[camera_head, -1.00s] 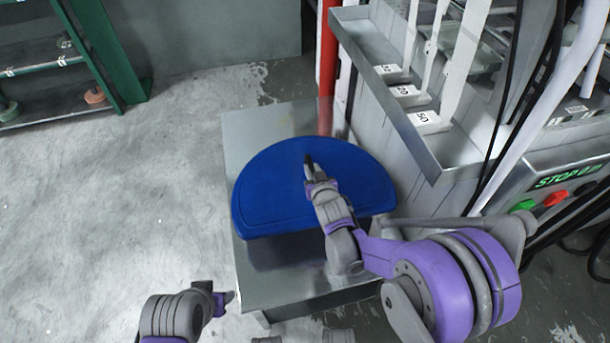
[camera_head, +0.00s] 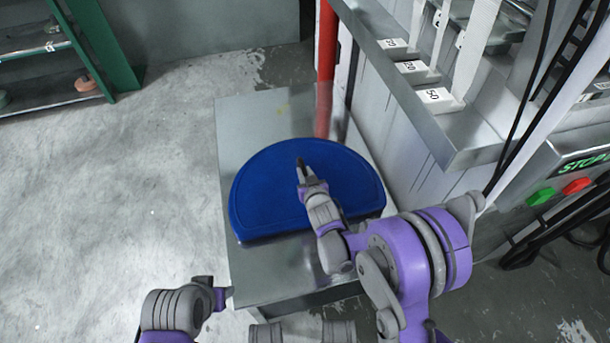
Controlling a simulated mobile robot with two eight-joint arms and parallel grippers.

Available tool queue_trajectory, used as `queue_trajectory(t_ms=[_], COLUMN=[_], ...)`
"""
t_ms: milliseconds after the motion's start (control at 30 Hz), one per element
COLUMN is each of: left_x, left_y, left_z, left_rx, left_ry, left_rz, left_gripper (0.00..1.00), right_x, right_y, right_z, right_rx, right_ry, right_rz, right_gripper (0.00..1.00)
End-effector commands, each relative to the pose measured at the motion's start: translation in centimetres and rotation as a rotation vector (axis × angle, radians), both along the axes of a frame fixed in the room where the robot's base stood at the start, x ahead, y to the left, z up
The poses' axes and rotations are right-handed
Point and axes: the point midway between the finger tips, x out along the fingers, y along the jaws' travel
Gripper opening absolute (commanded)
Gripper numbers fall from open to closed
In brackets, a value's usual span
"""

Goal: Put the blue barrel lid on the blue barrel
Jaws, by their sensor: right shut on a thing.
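The blue barrel lid (camera_head: 265,192) is a flat blue half-round piece with a straight near edge. It shows over the grey metal table; whether it rests on it or hangs just above I cannot tell. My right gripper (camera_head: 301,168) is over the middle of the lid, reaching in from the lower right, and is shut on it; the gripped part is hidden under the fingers. My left gripper (camera_head: 224,296) is at the lower left, beside the table's near left corner and apart from the lid. Its jaw gap does not show clearly. The blue barrel is not in view.
The metal table (camera_head: 240,125) has bare top at its far left. A machine with a steel tray (camera_head: 440,135) and a button panel (camera_head: 560,190) stands close on the right, with a red pipe (camera_head: 325,70) behind. Green shelving (camera_head: 100,45) is far left. Open floor (camera_head: 100,190) lies left.

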Motion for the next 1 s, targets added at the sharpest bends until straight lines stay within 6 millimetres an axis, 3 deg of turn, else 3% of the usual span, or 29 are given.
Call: queue_trajectory(t_ms=[100, 433, 467, 600, 1000], left_x=[0.07, 0.1, 0.09, 0.09, 0.03], left_y=[0.0, 0.0, 0.0, 0.0, 0.0], left_z=[-0.39, -0.55, -0.56, -0.5, -0.16], left_rx=[0.0, 0.0, 0.0, 0.0, 0.0], left_ry=[0.001, 0.001, 0.001, 0.001, 0.0], left_rz=[0.0, 0.0, 0.0, 0.0, 0.0], left_gripper=[0.5, 0.5, 0.5, 0.5, 0.5], right_x=[0.05, 0.02, -0.01, -0.02, -0.24], right_y=[0.01, 0.01, -0.01, -0.01, -0.06], right_z=[-0.95, -1.17, -1.31, -1.22, -0.7], right_rx=[0.001, 0.001, 0.0, 0.0, 0.0], right_ry=[-0.003, -0.003, 0.0, 0.0, 0.0], right_rz=[0.001, 0.001, 0.0, 0.0, 0.0], right_gripper=[0.0, 0.0, 0.24, 0.49, 0.52])
